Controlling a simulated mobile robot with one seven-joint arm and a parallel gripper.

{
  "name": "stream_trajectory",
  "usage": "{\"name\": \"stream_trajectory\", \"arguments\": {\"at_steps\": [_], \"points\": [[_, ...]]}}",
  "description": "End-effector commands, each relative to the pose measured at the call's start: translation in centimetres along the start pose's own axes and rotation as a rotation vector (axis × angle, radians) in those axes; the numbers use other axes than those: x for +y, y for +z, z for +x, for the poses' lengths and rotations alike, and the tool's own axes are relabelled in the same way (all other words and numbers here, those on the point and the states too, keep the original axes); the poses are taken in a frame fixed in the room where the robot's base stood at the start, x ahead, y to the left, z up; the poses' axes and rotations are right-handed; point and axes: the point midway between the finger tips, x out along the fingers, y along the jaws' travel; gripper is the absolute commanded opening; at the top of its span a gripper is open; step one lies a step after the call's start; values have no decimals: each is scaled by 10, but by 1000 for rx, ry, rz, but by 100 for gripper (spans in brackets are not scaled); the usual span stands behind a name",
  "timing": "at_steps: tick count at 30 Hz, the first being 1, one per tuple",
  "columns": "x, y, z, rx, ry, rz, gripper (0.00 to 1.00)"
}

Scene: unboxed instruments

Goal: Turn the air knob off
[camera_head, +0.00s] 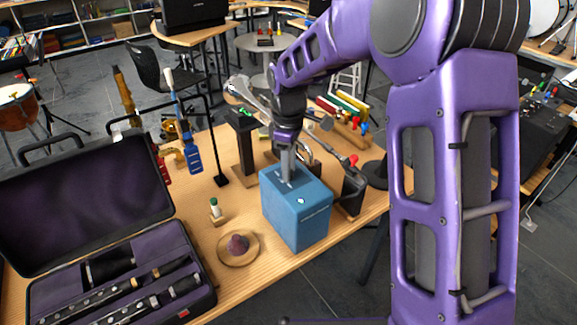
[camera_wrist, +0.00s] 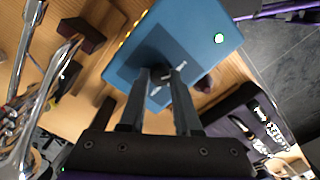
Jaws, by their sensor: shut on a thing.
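The blue box (camera_head: 298,218) stands on the wooden table near its front edge; its blue top face also shows in the wrist view (camera_wrist: 195,25). My gripper (camera_head: 287,174) points down onto the top of the box. In the wrist view my gripper (camera_wrist: 163,76) has its two dark fingers closed around a small dark knob on the box top. The knob is mostly hidden between the fingers, so its turn angle cannot be read. A pale round mark (camera_wrist: 219,38) sits on the box, clear of the fingers.
An open black instrument case (camera_head: 190,245) with purple lining lies at left. A round wooden dish (camera_head: 238,247) and a small bottle (camera_head: 215,208) stand left of the box. Metal instruments and stands crowd behind it. The table's front edge is close.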

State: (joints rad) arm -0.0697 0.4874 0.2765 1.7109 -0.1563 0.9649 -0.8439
Motion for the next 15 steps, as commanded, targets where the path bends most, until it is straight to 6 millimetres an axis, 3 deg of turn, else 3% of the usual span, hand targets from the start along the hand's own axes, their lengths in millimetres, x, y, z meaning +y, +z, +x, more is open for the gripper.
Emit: {"name": "stream_trajectory", "arguments": {"at_steps": [15], "points": [[0,0,-1,0,-1,100,0]]}}
